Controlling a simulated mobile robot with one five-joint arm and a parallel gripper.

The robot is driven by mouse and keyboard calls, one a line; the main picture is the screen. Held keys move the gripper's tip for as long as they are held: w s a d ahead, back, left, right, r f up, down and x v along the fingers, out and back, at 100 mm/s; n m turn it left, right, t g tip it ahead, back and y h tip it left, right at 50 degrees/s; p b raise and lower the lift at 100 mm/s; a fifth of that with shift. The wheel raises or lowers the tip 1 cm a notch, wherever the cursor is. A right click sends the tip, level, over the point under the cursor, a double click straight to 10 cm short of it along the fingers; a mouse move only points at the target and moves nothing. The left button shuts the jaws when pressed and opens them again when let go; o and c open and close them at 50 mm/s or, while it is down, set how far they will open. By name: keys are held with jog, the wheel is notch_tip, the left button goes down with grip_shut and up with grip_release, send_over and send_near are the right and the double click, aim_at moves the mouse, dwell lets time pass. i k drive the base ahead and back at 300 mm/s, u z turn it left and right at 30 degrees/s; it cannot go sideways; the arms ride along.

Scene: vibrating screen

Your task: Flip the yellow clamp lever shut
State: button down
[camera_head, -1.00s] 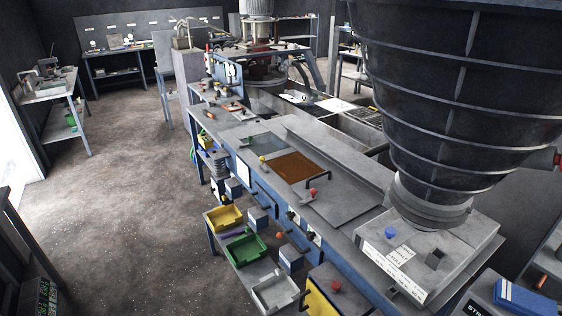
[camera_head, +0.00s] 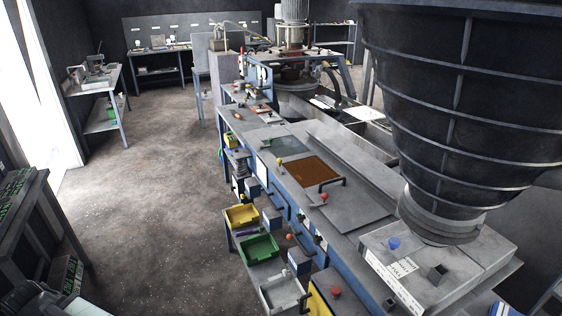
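I cannot clearly make out the yellow clamp lever. A small yellow part (camera_head: 280,162) stands on the long grey workbench (camera_head: 345,212), beside a greenish screen panel (camera_head: 284,146) and an orange-brown screen panel (camera_head: 315,171). It is too small to tell whether it is a lever, or open or shut. A machine with a motor on top (camera_head: 294,38) stands at the far end of the bench. My gripper is not in view.
A large dark ribbed hopper (camera_head: 450,110) hangs over the bench at right. Yellow (camera_head: 257,224), green (camera_head: 274,257) and grey (camera_head: 294,301) bins sit on a low shelf at the bench's left side. A dark rack (camera_head: 38,222) stands at left. The floor between (camera_head: 165,190) is clear.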

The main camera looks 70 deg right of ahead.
aim_at(279, 160)
jog(key=z, duration=0.45)
jog(key=i, duration=1)
jog(key=u, duration=0.05)
